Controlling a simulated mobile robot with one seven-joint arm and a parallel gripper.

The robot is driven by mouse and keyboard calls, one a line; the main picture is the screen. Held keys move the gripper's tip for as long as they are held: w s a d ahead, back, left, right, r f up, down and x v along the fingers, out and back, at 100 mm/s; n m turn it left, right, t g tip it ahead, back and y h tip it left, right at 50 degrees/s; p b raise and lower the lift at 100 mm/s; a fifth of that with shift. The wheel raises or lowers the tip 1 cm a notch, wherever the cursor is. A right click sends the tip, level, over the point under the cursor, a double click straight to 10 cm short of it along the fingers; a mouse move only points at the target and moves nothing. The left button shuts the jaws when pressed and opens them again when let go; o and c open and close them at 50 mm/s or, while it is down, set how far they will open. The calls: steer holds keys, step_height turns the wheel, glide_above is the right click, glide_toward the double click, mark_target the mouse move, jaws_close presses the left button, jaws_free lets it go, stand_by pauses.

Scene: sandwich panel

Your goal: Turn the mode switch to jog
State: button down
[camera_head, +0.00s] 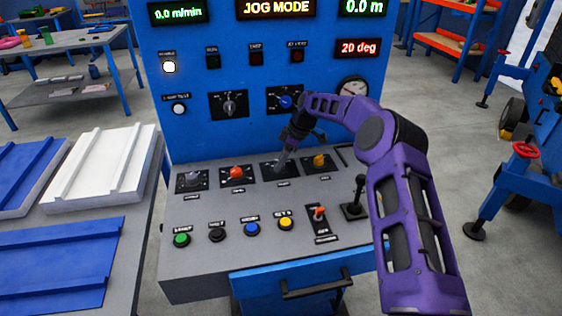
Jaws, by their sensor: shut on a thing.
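The display (276,8) at the top of the blue panel reads "JOG MODE". My purple arm reaches in from the right, and my gripper (283,158) points down at the third selector from the left in the back row of the grey desk. My gripper is shut on this selector's knob, taken to be the mode switch (280,170). Its label is too small to read, and the gripper partly hides the knob, so its exact pointing is unclear.
An orange knob (236,173) and a yellow knob (319,162) flank the held selector. Several push buttons, a red-tipped toggle (319,212) and a black joystick (355,197) stand nearer the front. A blue drawer (300,283) is below. White and blue panels lie left.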

steer(key=shift+c, duration=1.9)
jaws_free()
steer(key=p+v, duration=0.2)
steer(key=v, duration=1.5)
steer(key=shift+r, duration=0.2)
